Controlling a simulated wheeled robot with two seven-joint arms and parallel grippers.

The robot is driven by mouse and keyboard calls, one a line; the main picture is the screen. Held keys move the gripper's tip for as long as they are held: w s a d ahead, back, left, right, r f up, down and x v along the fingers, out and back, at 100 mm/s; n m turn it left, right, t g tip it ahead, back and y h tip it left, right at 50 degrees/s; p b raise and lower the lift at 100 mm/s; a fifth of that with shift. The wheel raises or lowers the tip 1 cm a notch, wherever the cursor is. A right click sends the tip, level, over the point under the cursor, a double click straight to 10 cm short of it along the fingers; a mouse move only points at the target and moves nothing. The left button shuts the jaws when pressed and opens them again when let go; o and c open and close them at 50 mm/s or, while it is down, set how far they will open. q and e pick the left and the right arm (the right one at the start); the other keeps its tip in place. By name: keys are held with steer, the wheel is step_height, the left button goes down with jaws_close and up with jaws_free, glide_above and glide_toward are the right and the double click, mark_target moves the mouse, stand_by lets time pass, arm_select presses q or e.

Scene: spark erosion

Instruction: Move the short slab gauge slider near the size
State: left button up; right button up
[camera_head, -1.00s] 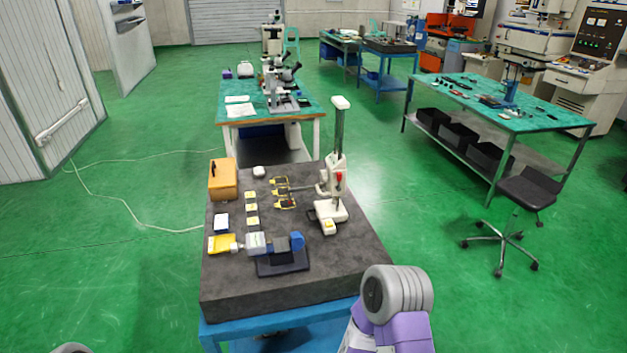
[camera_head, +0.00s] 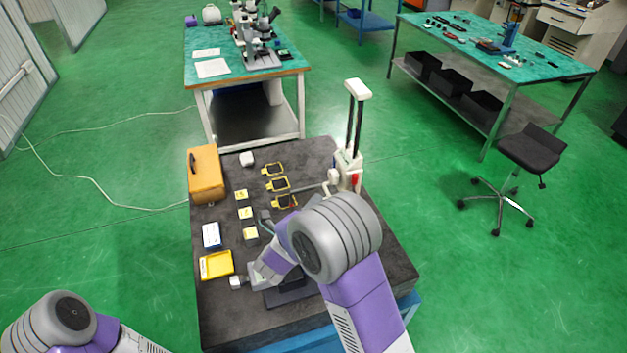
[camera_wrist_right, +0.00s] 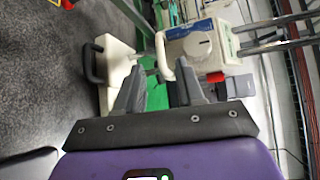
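The white gauge (camera_head: 349,130) with an upright two-rod column stands at the right rear of the granite slab (camera_head: 245,320). Its white slider (camera_head: 345,163), with a red part, sits low on the column; it also shows in the right wrist view (camera_wrist_right: 205,45), with a round knob. My right gripper (camera_head: 274,220) is left of the gauge, over the slab. In the right wrist view its two fingers (camera_wrist_right: 158,80) are apart and empty, with the slider beyond them. My left gripper is out of view.
An orange case (camera_head: 205,174), several yellow-framed dials (camera_head: 278,184), small yellow-topped blocks (camera_head: 246,213) and a yellow tray (camera_head: 216,264) lie on the slab. A dark stand (camera_head: 290,293) is partly under my right arm. A bench (camera_head: 205,88) stands behind, a chair (camera_head: 530,150) right.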

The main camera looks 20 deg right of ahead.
mark_target(340, 172)
steer(key=x, duration=0.7)
steer(key=shift+w+d+p, duration=0.2)
steer(key=shift+p, duration=0.2)
jaws_close()
